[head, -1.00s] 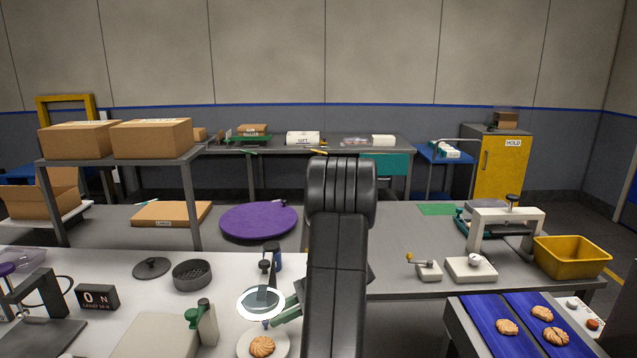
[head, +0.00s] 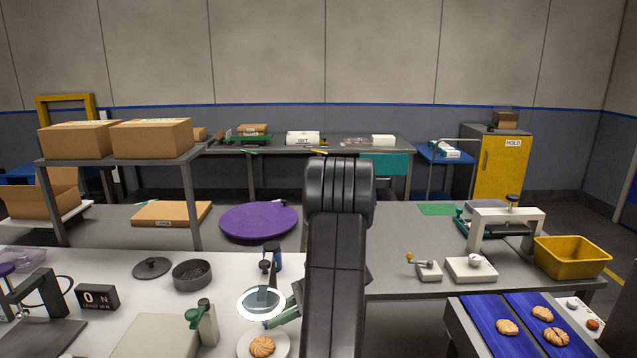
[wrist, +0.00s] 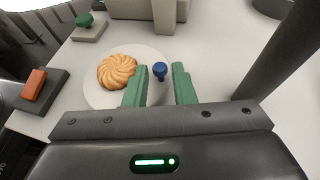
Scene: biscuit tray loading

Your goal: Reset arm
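My gripper (wrist: 160,84) has two green fingers that stand apart in the wrist view, with no object clearly held between them. A small blue knob (wrist: 160,70) shows in the gap; its depth relative to the fingertips is hard to tell. A ridged golden biscuit (wrist: 117,71) lies on a round white plate (wrist: 97,98), left of the fingers. In the head view the biscuit (head: 262,347) is at the bottom edge. A green finger shows there left of my dark arm, beside a white ring (head: 244,311). My arm hides the rest of the gripper.
A green-knobbed fixture (head: 207,324), a round dark tin (head: 192,275) and a display block (head: 97,298) stand on the white table. Blue belts (head: 481,318) with biscuits, a yellow bin (head: 572,258) and a white press (head: 508,217) are at right.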

